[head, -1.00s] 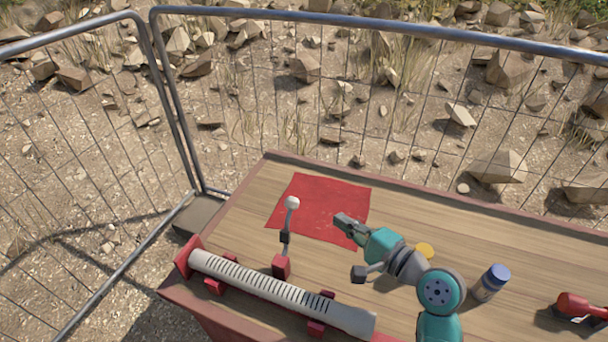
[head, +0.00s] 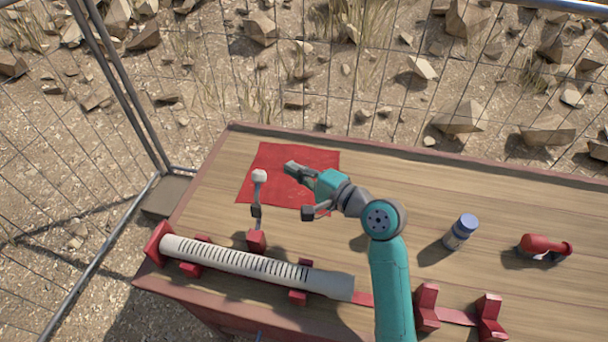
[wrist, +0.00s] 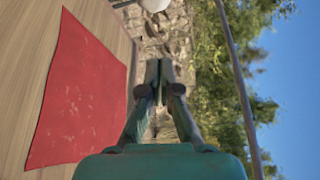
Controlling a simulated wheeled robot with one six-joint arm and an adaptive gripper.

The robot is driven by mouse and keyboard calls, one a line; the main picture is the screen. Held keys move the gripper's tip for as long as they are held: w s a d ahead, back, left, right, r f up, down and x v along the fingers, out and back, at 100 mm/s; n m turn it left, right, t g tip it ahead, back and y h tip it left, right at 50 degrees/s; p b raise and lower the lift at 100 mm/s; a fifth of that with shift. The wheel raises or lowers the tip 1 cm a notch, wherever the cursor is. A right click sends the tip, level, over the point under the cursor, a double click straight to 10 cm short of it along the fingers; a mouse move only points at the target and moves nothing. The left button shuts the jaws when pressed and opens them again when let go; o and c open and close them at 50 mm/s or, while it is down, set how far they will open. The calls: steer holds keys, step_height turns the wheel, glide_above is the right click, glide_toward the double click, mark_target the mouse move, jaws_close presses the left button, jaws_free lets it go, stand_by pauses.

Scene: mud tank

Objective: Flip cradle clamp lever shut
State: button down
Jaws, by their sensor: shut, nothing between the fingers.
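The clamp lever (head: 258,205) stands upright from its red base (head: 256,240), with a white ball knob (head: 259,176) on top. The white slotted tube (head: 250,267) lies in the red cradle (head: 158,243) along the table's front edge. My gripper (head: 290,167) is shut and empty, above the red cloth and to the right of the knob, apart from it. Its closed fingers show in the wrist view (wrist: 159,68).
A red cloth (head: 255,190) lies flat on the wooden table. A wire fence (head: 115,75) stands behind. The back right of the table is clear.

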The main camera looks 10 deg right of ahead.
mark_target(258, 205)
steer(key=a, duration=0.5)
steer(key=shift+w+a+r, duration=0.1)
steer(key=shift+w+r, duration=0.05)
steer(key=shift+r, duration=0.05)
steer(key=shift+a, duration=0.1)
stand_by(0.4)
